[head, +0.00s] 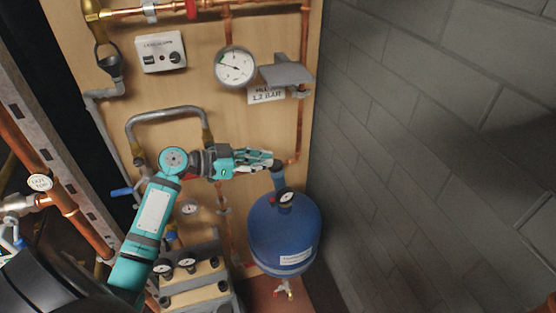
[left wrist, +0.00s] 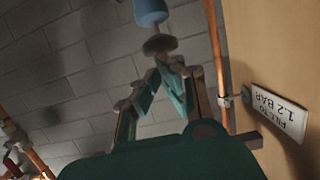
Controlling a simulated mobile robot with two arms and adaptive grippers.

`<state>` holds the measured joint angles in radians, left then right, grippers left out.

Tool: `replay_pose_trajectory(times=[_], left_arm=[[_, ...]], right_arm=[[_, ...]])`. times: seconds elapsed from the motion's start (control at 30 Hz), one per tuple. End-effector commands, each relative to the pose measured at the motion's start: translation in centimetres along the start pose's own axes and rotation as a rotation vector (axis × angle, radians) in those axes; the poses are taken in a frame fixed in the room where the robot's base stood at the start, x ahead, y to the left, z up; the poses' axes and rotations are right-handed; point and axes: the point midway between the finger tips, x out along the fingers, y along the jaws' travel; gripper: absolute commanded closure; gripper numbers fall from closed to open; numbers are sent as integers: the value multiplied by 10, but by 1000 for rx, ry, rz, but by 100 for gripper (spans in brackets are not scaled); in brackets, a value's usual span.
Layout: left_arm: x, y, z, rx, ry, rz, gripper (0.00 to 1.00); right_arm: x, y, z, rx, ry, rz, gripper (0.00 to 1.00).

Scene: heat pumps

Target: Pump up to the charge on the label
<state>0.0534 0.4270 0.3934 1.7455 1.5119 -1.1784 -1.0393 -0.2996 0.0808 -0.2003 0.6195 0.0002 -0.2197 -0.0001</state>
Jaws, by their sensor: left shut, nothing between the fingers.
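A white label (head: 266,94) reading "FILL TO 1.2 BAR" is on the wooden board, partly covered by a grey bracket-like part (head: 287,74). It appears upside down in the left wrist view (left wrist: 278,110). A round white dial gauge (head: 235,66) is left of the label. My left gripper (head: 272,162) is shut and empty, above the vessel's neck. Its fingers converge in the left wrist view (left wrist: 168,68). My right gripper is not in view.
A white control box (head: 161,52) is at the board's upper left. Copper pipes (head: 302,130) run along the board. A bent grey pipe (head: 165,112) and a blue-handled valve (head: 122,191) are near my left arm. A grey block wall (head: 420,150) bounds the right.

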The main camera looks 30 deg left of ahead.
Motion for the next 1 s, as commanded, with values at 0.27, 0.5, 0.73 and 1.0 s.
replay_pose_trajectory(times=[0.27,0.5,0.73,1.0], left_arm=[[-53,0,2,-1,-5,-1,100],[-68,0,0,1,0,0,100],[-69,0,-1,2,1,-1,100],[-68,0,-1,2,2,-1,100]], right_arm=[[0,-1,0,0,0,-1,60],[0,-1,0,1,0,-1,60],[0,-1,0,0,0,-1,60],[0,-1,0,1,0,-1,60]])
